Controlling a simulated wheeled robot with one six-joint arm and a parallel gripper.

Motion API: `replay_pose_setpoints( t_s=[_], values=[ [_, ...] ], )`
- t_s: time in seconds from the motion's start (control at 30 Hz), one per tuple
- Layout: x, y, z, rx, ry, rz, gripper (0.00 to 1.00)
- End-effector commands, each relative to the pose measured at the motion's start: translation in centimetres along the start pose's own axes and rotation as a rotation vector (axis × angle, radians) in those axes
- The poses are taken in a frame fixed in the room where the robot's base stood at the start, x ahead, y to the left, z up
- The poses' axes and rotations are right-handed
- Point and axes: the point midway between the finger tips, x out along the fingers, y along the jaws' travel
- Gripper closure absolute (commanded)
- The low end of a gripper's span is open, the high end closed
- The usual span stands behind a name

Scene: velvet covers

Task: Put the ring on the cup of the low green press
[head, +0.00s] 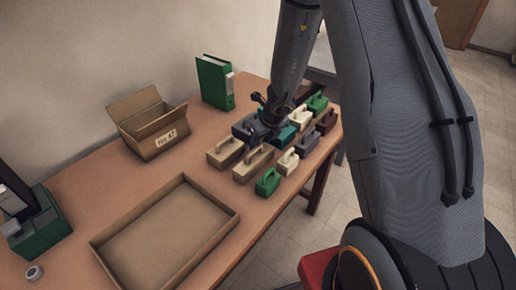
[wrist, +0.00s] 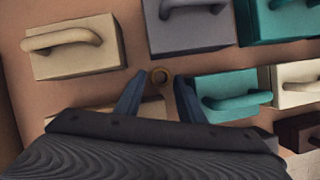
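A small brown ring (wrist: 160,77) lies on the table among the handled blocks in the wrist view; I cannot make it out in the head view. My gripper (wrist: 157,95) is open, its two dark blue fingers apart, with the ring showing just beyond and between the tips. In the head view my gripper (head: 262,125) hangs low over the blocks, its fingers largely hidden. The low green press (head: 40,232) stands at the table's left end, with a dark upright part and grey pieces on it. I cannot tell which part is its cup.
Several handled blocks, tan (head: 225,151), grey, teal and green (head: 268,182), crowd around the ring. A shallow open tray (head: 167,235) lies between them and the press. A cardboard box (head: 150,125) and green binder (head: 213,85) stand behind. A small pale round piece (head: 34,273) lies before the press.

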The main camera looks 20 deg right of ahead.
Motion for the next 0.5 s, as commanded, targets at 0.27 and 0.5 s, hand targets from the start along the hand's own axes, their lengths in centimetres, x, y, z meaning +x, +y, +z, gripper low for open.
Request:
replay_pose_setpoints(
  t_s=[0.27,0.5],
  values=[
    [-0.01,0.01,0.03,0.0,0.0,0.0,0.76],
    [-0.01,0.02,0.03,0.0,0.0,0.0,0.99]
  ],
)
